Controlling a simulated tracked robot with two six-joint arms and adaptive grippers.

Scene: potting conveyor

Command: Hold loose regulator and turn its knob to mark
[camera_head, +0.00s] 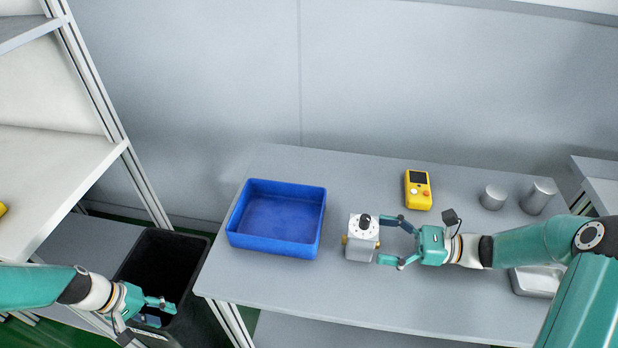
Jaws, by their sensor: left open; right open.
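The regulator (357,249) is a pale grey block standing upright on the table, with brass-coloured fittings low on its side. Its black knob (365,220) sits on a white round dial on top; the mark is too small to make out. My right gripper (379,240) is open, coming from the right, with its fingers at the regulator's right side, one towards the back and one towards the front. I cannot tell whether they touch it. My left gripper (162,312) is open and empty at the lower left, over the black bin and away from the regulator.
An empty blue tray (318,237) stands left of the regulator. A yellow handheld device (418,190) and two grey cylinders (493,197) (538,196) are at the back right. A metal dish (535,282) lies under my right arm. The black bin (190,243) stands between shelf and table (330,295).

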